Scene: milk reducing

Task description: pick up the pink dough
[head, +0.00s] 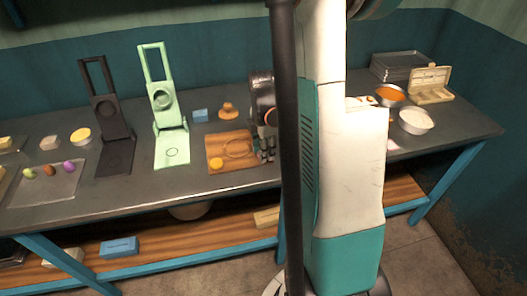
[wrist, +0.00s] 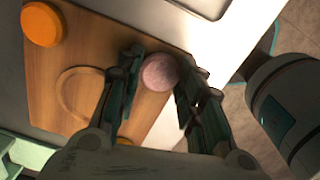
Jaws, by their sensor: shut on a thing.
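The pink dough (wrist: 160,72) is a small round ball between the fingers of my gripper (wrist: 160,85) in the wrist view. The fingers are closed on it from both sides, over the right edge of the wooden board (wrist: 52,95). I cannot tell whether the dough touches the board. In the head view my gripper (head: 264,148) is at the board's right end (head: 216,147), partly behind a dark pole, and the dough is hidden there.
The board has a ring-shaped groove and an orange-yellow disc (head: 216,164). A green press (head: 170,147) and a black press (head: 114,155) stand to the left. Bowls (head: 416,121) stand at the right. The counter's front strip is clear.

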